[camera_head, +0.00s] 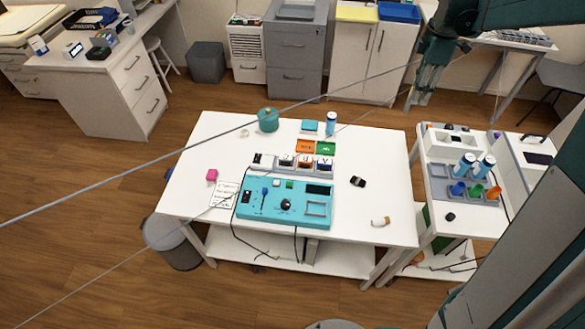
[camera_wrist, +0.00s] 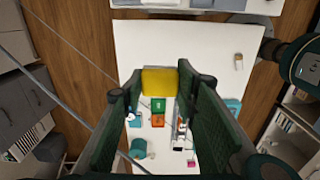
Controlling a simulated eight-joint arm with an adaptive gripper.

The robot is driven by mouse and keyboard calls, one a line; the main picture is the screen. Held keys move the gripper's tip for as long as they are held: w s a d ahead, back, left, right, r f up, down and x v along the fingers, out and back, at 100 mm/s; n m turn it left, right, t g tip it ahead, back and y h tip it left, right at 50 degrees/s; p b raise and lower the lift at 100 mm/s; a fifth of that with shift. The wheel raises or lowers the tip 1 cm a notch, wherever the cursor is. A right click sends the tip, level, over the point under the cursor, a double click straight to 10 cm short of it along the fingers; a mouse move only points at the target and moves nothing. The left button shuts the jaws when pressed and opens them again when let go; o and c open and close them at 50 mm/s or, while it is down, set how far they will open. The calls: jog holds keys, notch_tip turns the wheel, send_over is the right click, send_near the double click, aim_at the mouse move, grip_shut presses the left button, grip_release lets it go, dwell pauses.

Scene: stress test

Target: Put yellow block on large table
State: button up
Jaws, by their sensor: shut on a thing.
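The yellow block (camera_wrist: 160,81) is between the two fingertips of my gripper (camera_wrist: 161,88) in the wrist view, and the fingers are shut on it. In the head view my gripper (camera_head: 424,92) hangs at the upper right, pointing down, beyond the far right corner of the large table; I cannot make out the block there. The large white table (camera_head: 375,145) stands in the middle of the head view. Its white top (camera_wrist: 215,50) also shows below the block in the wrist view.
A smaller side table (camera_head: 440,219) holds cups and cans.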

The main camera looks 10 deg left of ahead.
jog(key=shift+s+a, duration=0.3)
jog(key=shift+a, duration=0.35)
jog(key=shift+s+a+f, duration=0.15)
jog(key=shift+f, duration=0.15)
send_over(386, 158)
notch_tip(386, 158, down, 19)
jog(key=shift+s+f, duration=0.1)
jog(key=shift+f, duration=0.5)
jog(key=shift+f, duration=0.15)
jog(key=shift+f, duration=2.95)
jog(key=shift+f, duration=0.1)
jog(key=shift+f+b, duration=0.3)
jog(key=shift+f, duration=1.5)
jog(key=shift+f, duration=0.2)
